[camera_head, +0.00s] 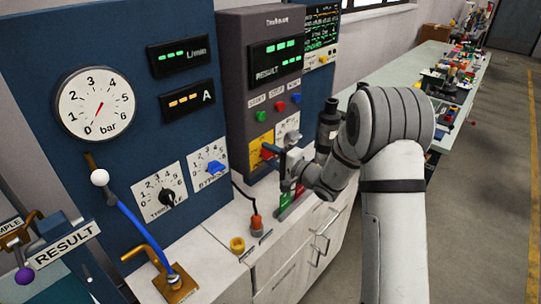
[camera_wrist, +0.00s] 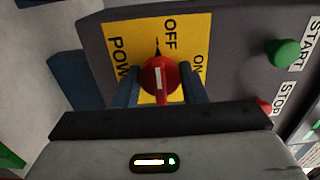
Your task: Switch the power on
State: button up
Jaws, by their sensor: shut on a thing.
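The yellow power plate (camera_wrist: 192,35) fills the top middle of the wrist view, with the words OFF and ON and part of POWER. Its red knob (camera_wrist: 160,76) carries a white mark on the side towards OFF; a black arrow on the plate is just above it. My gripper (camera_wrist: 160,88) is shut on the red knob, one blue finger on each side. In the head view the yellow plate (camera_head: 261,142) is low on the grey control box (camera_head: 232,60), and my gripper (camera_head: 274,154) is up against it, partly hiding the knob.
A green START button (camera_wrist: 284,52) and a red STOP button (camera_wrist: 264,104) sit right of the plate in the wrist view. A blue bypass knob (camera_head: 214,167) is left of my gripper in the head view. A cabinet top (camera_head: 215,222) lies below.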

jog(key=c, duration=0.4)
jog(key=shift+f+m+b, duration=0.15)
jog(key=shift+m+b, duration=0.25)
jog(key=shift+b, duration=0.15)
jog(key=shift+f+m+b, duration=0.1)
jog(key=shift+m+b, duration=0.8)
jog(key=shift+b, duration=0.25)
jog(key=m+b, duration=0.3)
jog(key=m, duration=0.2)
jog(key=shift+b, duration=0.4)
jog(key=m+b, duration=0.1)
jog(key=m, duration=0.9)
jog(key=shift+m, duration=0.3)
